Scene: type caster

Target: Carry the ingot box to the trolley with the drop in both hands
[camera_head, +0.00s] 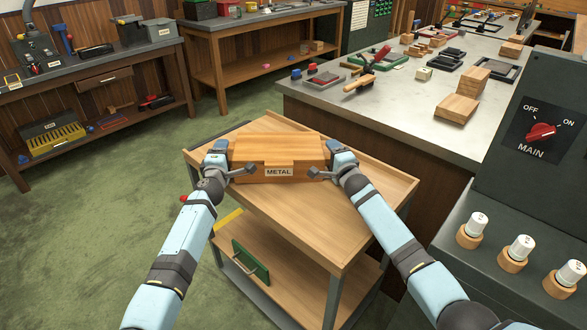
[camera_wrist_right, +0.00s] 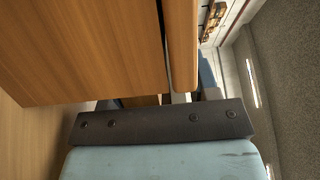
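The ingot box (camera_head: 278,150), a long wooden box with a METAL label on its front, is over the top of the wooden trolley (camera_head: 330,222). I cannot tell whether it rests on the top or hangs just above it. My left gripper (camera_head: 226,165) is at the box's left end and my right gripper (camera_head: 333,164) at its right end. A dark finger of each reaches along the front face; the far sides are hidden. In the right wrist view the box's wood (camera_wrist_right: 90,50) fills the upper left, close against my gripper.
The trolley's lower shelf (camera_head: 310,285) carries a green panel with a handle (camera_head: 250,262). A workbench (camera_head: 400,115) with wooden blocks and tools stands to the right behind it. A dark control cabinet (camera_head: 535,180) is at the right. Green floor (camera_head: 90,220) is open at the left.

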